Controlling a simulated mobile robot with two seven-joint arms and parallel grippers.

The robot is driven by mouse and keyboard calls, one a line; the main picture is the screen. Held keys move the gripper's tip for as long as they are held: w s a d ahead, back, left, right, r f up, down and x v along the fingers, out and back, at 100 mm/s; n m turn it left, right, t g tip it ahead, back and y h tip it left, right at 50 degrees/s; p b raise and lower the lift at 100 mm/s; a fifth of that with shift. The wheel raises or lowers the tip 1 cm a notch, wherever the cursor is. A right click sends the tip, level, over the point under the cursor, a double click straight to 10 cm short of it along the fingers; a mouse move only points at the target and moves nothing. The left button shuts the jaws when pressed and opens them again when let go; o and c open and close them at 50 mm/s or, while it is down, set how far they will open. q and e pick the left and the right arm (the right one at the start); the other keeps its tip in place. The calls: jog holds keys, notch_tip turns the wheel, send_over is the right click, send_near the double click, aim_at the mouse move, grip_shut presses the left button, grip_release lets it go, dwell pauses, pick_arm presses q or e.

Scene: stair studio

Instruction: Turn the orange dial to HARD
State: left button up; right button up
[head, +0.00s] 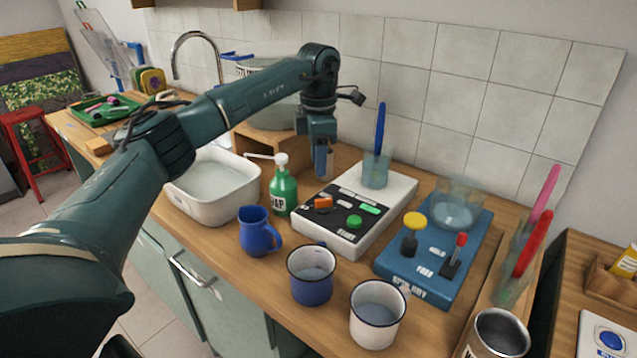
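A white device (347,244) with a black control panel stands on the wooden counter. On its panel are an orange dial (323,203), a round green knob (355,222) and a green piece (370,209). The small labels, including any HARD mark, are too small to read. My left gripper (322,170) points down just behind the orange dial in the picture, near the device's left back edge, and looks apart from the dial. Its fingers are seen edge-on, so their opening is unclear. My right gripper is out of view.
A clear cup with a blue stick (375,170) stands on the device's back. A green soap bottle (284,192) is close left, beside a white basin (240,196). Blue jug (258,238), two mugs and a blue device (420,288) stand around it.

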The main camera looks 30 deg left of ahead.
pick_arm(q)
jog(key=shift+r, duration=1.85)
